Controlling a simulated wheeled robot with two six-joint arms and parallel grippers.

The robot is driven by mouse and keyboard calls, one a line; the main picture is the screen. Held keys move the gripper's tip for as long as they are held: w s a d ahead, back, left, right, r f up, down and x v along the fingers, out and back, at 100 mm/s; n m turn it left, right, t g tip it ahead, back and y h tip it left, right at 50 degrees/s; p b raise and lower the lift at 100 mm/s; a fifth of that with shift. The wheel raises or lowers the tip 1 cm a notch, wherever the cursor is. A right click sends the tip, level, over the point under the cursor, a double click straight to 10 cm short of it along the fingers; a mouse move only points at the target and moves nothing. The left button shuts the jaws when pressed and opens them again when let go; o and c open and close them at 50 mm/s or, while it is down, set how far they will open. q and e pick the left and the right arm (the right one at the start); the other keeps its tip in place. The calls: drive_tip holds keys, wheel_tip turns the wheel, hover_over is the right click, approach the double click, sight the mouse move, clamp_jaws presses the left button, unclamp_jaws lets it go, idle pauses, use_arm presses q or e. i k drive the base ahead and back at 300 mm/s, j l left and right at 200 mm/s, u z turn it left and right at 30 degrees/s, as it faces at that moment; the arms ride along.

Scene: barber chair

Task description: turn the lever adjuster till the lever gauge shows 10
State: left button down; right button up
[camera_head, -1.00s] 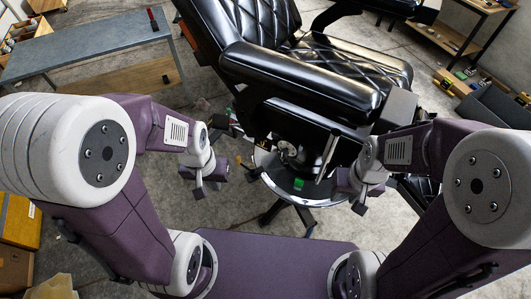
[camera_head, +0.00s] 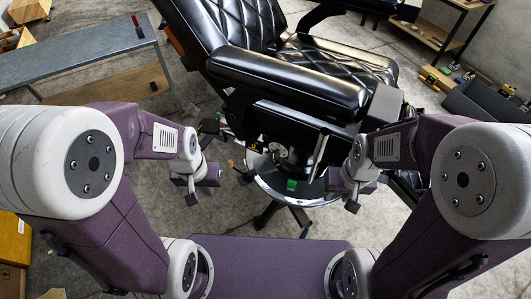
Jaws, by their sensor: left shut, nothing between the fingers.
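The black barber chair (camera_head: 290,85) stands ahead with its round base (camera_head: 268,182) below the seat. A pale round part (camera_head: 279,152) and an upright metal bar (camera_head: 320,157) show under the seat, with a green block (camera_head: 291,184) on the base. A small yellow-orange mark (camera_head: 253,149) shows there too. I cannot tell which part is the lever adjuster, and no gauge reading is legible. My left gripper (camera_head: 210,176) is shut and empty, left of the base and apart from it. My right gripper (camera_head: 355,190) is in front of the base's right side; its fingers are not clear.
A grey-topped table (camera_head: 75,66) stands at the far left. Shelves (camera_head: 435,45) stand at the back right. A dark box (camera_head: 485,103) lies at the right. Yellow boxes (camera_head: 14,240) are at the left edge. Open floor (camera_head: 225,215) lies left of the chair base.

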sight(274, 155)
drive_tip(key=k+l, duration=0.15)
drive_tip(key=k, duration=0.4)
drive_tip(key=j+z, duration=0.1)
drive_tip(key=j, duration=0.55)
drive_tip(key=k+j+z, duration=0.1)
drive_tip(key=j, duration=0.5)
drive_tip(key=i+j, duration=0.1)
drive_tip(key=j, duration=0.2)
drive_tip(key=i+z, duration=0.05)
